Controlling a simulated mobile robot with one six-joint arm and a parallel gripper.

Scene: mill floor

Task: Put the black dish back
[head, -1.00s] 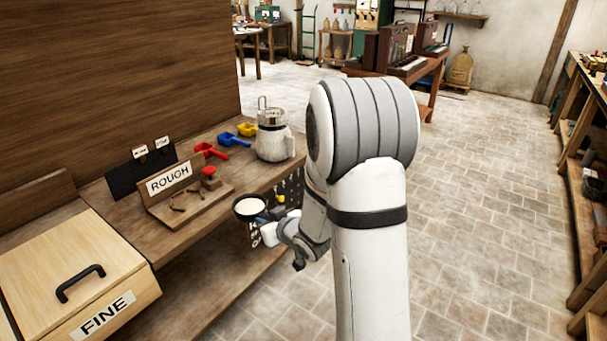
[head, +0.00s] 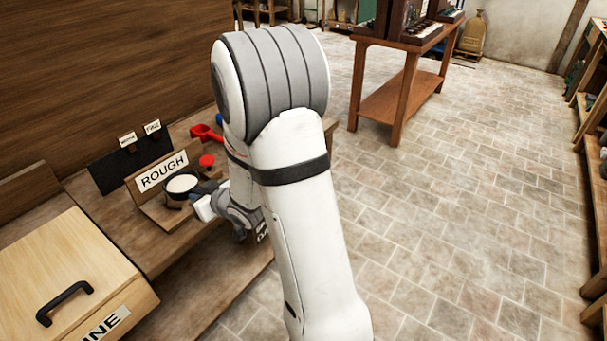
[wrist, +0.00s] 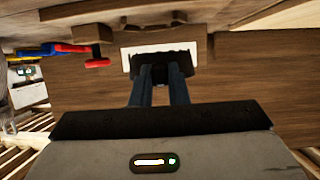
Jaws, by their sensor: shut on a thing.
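The black dish (head: 175,200) has a pale white filling. It is held level in front of the wooden stand labelled ROUGH (head: 162,172), over that stand's base. I cannot tell whether it touches the base. My gripper (head: 199,196) comes in from the right and is shut on the dish's near side. In the wrist view, the fingers (wrist: 160,82) meet the dark dish (wrist: 178,58), with the white label (wrist: 127,60) behind it.
A red knob (head: 207,161) and red scoop (head: 205,132) lie just behind the dish. A black board with small tags (head: 125,165) stands behind the sign. A wooden box with a black handle (head: 65,303) is at the lower left.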

